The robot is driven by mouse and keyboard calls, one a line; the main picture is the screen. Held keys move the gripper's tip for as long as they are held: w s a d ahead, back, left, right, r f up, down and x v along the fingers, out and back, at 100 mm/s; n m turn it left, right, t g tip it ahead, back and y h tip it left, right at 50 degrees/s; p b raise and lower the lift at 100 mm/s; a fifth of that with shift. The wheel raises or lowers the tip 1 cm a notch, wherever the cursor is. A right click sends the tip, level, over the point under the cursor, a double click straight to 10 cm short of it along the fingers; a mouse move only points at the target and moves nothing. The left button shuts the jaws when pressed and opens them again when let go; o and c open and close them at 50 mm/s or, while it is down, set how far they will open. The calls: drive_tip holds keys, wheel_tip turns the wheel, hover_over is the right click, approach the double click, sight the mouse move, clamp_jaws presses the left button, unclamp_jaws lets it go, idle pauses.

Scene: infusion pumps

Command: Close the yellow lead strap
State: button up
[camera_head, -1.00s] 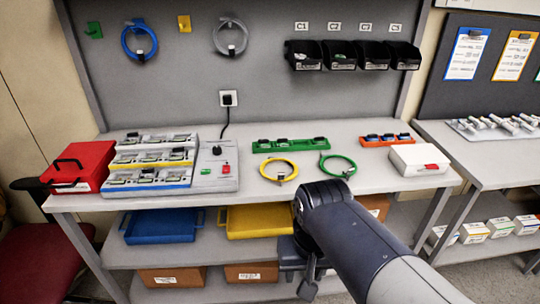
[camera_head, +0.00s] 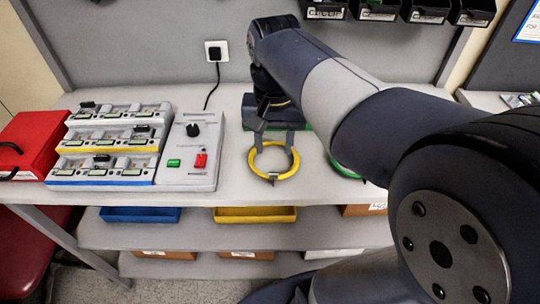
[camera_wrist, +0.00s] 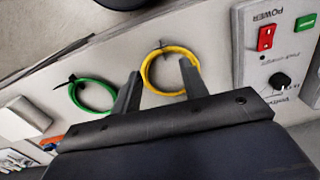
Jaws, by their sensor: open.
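The yellow lead (camera_head: 288,174) lies coiled in a ring on the bench top, in front of my gripper (camera_head: 274,148). Its small dark strap (camera_head: 272,178) sits on the near side of the coil and sticks out from it. In the wrist view the yellow lead (camera_wrist: 172,49) shows beyond my gripper (camera_wrist: 161,74), with the strap (camera_wrist: 160,45) at its far edge. My gripper is open and empty, its two fingers spread over the back part of the coil. I cannot tell whether the fingers touch the lead. The strap's exact closure is too small to tell.
A coiled green lead (camera_wrist: 82,82) lies beside the yellow one, partly hidden by my arm in the head view. A control box (camera_head: 190,165) with a knob and red and green switches stands to the left, by a module rack (camera_head: 104,175). The bench's front strip is clear.

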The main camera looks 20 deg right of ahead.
sight(274, 173)
wheel_tip(274, 173, down, 10)
drive_tip(key=shift+s+r+b, duration=0.1)
drive_tip(key=shift+b, duration=0.4)
drive_tip(key=shift+c, duration=0.5)
clamp_jaws()
